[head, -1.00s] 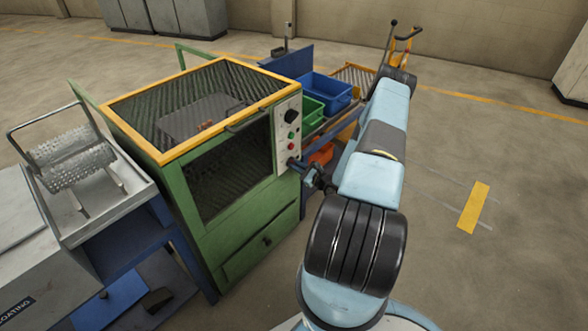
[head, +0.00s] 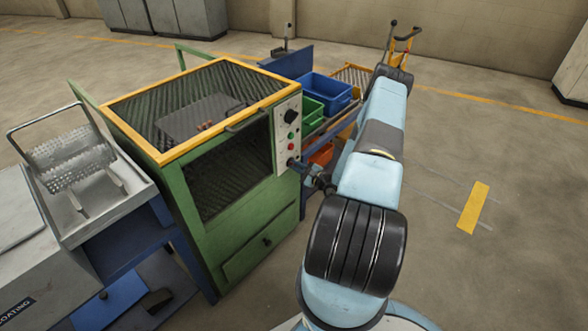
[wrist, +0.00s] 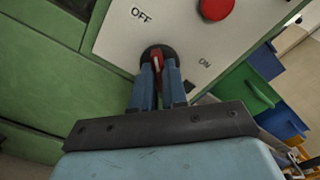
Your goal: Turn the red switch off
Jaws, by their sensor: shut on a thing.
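The red switch (wrist: 157,66) sits in a round black mount on the furnace's pale control panel (wrist: 120,35), between the OFF and ON labels in the wrist view. My gripper (wrist: 158,72) has its two blue fingers closed around the switch lever. In the head view my gripper (head: 297,163) is at the lower part of the panel (head: 288,118) on the green furnace (head: 240,215).
A red button (wrist: 216,8) is just above the switch. A black knob (head: 291,116) is higher on the panel. Green (head: 312,112) and blue bins (head: 325,88) stand behind the furnace to the right. A coating station with a metal basket (head: 70,160) stands left. Floor at right is open.

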